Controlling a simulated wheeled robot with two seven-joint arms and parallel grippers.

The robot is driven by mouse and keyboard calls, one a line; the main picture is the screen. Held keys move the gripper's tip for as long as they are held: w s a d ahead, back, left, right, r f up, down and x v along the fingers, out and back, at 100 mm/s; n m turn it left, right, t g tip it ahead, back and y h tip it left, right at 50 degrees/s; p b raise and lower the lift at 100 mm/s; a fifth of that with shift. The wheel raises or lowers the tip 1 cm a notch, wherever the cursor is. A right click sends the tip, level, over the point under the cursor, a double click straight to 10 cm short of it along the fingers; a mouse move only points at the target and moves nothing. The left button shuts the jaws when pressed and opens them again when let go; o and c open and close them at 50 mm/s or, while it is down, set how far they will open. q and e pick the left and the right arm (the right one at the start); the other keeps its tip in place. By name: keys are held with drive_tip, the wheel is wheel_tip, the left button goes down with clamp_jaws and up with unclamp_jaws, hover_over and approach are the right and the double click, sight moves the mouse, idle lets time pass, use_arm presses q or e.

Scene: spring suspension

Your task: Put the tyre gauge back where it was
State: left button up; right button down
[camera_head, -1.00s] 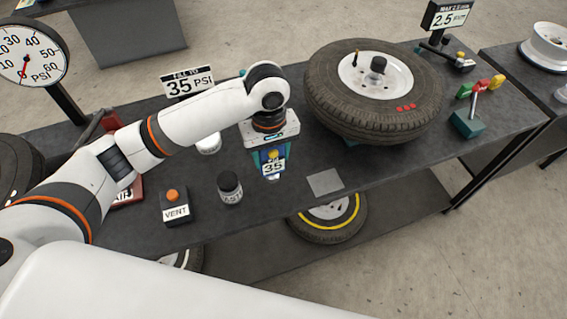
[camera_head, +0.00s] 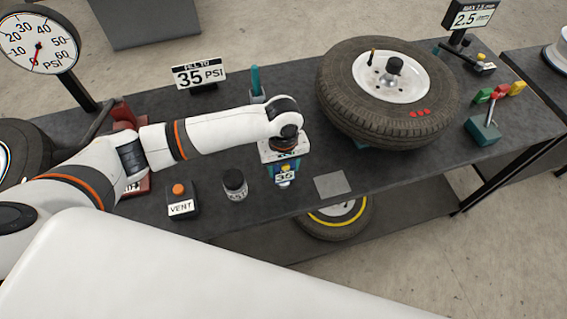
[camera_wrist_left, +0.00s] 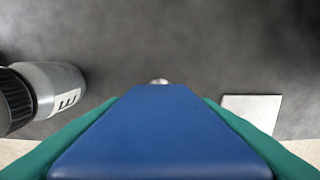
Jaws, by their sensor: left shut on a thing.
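I cannot tell whether the gauge touches the bench. A light grey square pad (camera_head: 332,184) lies flat just to its right, and it also shows in the wrist view (camera_wrist_left: 252,110). My right gripper is not in view.
A dark-lidded jar (camera_head: 235,184) and a VENT button box (camera_head: 180,200) stand left of the gauge. A large tyre (camera_head: 388,92) lies behind right. A "35 PSI" sign (camera_head: 200,75) and a pressure dial (camera_head: 38,45) stand behind left. The bench's front edge is close.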

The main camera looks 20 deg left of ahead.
use_arm(q)
drive_tip(key=o, duration=1)
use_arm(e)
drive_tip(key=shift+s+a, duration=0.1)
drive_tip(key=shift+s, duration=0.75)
use_arm(q)
drive_tip(key=shift+r, duration=0.5)
wheel_tip(320, 180, up, 11)
drive_tip(key=shift+r+b, duration=0.1)
drive_tip(key=shift+b, duration=0.9)
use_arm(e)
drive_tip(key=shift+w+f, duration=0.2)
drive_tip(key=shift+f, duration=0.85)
use_arm(q)
drive_tip(key=shift+s, duration=0.15)
